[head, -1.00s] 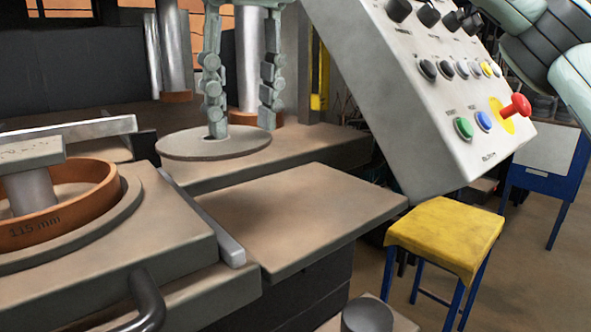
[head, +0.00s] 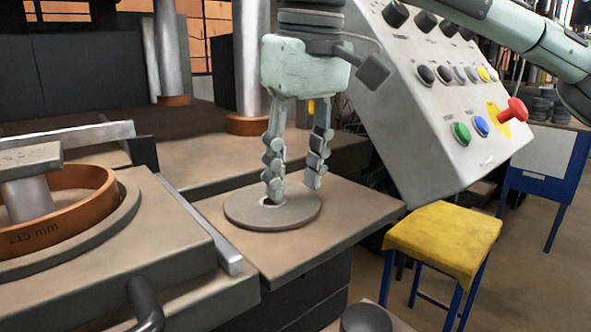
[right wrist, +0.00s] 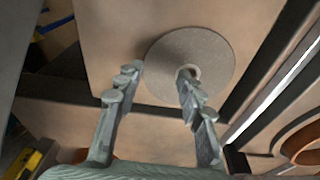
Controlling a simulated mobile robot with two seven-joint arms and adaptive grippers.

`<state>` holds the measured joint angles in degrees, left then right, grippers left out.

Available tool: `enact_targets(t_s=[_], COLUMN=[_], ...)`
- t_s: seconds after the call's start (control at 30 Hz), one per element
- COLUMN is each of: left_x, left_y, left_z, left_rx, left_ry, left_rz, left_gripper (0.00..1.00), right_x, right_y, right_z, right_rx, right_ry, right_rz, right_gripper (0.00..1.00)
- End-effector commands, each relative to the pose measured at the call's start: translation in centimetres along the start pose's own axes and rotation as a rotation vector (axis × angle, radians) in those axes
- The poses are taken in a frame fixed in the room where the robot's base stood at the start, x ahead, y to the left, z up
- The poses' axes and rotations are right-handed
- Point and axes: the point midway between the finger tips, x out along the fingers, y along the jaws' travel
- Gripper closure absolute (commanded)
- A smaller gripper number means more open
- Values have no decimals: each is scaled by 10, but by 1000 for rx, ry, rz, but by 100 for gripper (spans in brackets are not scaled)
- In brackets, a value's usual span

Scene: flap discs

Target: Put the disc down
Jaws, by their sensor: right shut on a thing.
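The grey flap disc (head: 245,213) is flat and level over the front side shelf (head: 350,210) of the machine, in the head view. It looks close to the surface or on it; I cannot tell which. My right gripper (head: 293,193) points down and is shut on the disc, with one finger at the centre hole and the other at the outer rim. In the right wrist view the disc (right wrist: 205,50) shows beyond the fingertips (right wrist: 159,72), with its hole beside one finger. My left gripper is not in view.
An orange ring marked in mm (head: 75,220) sits on the machine table at left, beside a metal bar (head: 205,230). The control box (head: 430,120) with a red button stands close behind at right. A yellow stool (head: 440,240) is beyond the shelf. The shelf's right part is clear.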

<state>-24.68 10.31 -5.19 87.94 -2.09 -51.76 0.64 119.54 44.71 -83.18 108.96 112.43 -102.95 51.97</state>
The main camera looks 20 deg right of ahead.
Motion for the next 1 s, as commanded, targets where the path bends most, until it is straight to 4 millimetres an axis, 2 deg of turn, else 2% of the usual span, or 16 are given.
enact_targets(t_s=[0.1, 0.13, 0.27, 0.53, 0.67, 0.77, 1.0], left_x=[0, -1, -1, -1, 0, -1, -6], left_y=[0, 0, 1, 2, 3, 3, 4], left_z=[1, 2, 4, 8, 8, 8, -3], left_rx=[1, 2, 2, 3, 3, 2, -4], left_ry=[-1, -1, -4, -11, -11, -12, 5], left_rz=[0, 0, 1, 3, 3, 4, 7], left_gripper=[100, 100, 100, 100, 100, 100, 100], right_x=[3, 2, 2, 2, -4, -19, -71], right_y=[0, 0, 0, 0, 0, -1, -1], right_z=[0, 0, 0, 0, -1, -1, -1], right_rx=[0, 0, 0, 0, 0, 0, -1], right_ry=[0, 0, 0, 0, 1, 3, 2], right_rz=[0, 0, 0, 0, -1, 0, -1], right_gripper=[98, 58, 42, 41, 41, 41, 41])
